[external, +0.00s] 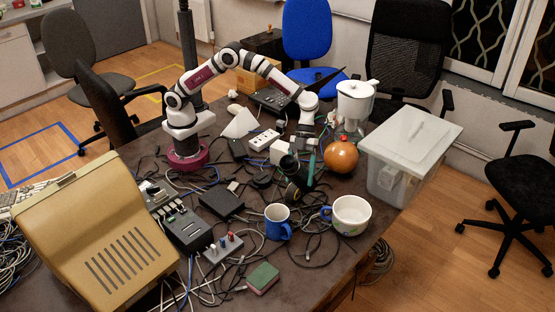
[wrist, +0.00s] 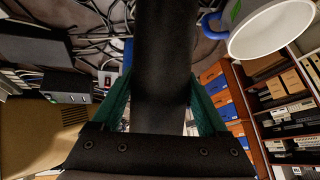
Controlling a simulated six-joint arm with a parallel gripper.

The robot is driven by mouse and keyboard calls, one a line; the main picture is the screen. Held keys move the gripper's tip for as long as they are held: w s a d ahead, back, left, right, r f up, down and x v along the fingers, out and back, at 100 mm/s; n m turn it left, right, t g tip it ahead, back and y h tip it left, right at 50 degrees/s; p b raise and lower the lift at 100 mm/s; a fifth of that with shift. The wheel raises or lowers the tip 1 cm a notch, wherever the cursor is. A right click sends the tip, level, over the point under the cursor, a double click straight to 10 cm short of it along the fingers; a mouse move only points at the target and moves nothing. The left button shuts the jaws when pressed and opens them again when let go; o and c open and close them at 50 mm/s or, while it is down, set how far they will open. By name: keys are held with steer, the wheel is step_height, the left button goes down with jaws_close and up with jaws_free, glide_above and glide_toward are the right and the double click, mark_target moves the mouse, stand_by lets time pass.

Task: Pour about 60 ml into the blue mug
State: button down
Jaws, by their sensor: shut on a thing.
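The blue mug (external: 275,224) stands upright near the table's front middle in the external view. In the wrist view a blue patch, probably this mug (wrist: 128,52), shows mostly hidden behind a dark container. My gripper (external: 311,166) is shut on that dark, bottle-like container (external: 294,184), above the table and behind the blue mug. In the wrist view the container (wrist: 162,45) fills the gap between the teal fingers of my gripper (wrist: 162,90). The container's opening and contents are hidden. I see no stream of liquid, and the mug's inside cannot be made out.
A white mug with a blue handle (external: 352,216) stands right of the blue mug. An orange round pot (external: 341,155), a blender-like jug (external: 355,106) and a clear bin (external: 408,148) stand behind it. Cables, a black box (external: 221,204) and a green sponge (external: 263,278) clutter the table.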

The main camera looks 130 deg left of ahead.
mark_target(306, 192)
steer(key=shift+a+f+y, duration=0.2)
steer(key=shift+y, duration=0.8)
steer(key=shift+a+f+m+y, duration=0.2)
steer(key=shift+f+y, duration=0.2)
steer(key=shift+f, duration=0.2)
steer(key=shift+a+f+m+y, duration=0.1)
steer(key=shift+a+f+y, duration=0.1)
steer(key=shift+f+y, duration=0.3)
steer(key=shift+a+f+g+y, duration=0.3)
steer(key=shift+f+y, duration=0.25)
steer(key=shift+y, duration=0.25)
steer(key=shift+a+y, duration=0.15)
steer(key=shift+y, duration=0.75)
steer(key=shift+s, duration=0.1)
steer(key=shift+d+r+m+y, duration=0.1)
steer(key=shift+d+m+y, duration=0.3)
steer(key=shift+y, duration=0.5)
steer(key=shift+a, duration=0.35)
steer(key=shift+a+n+h, duration=0.3)
steer(key=shift+a+h, duration=0.5)
steer(key=shift+h, duration=0.3)
steer(key=shift+d+h, duration=0.45)
steer(key=shift+h, duration=0.25)
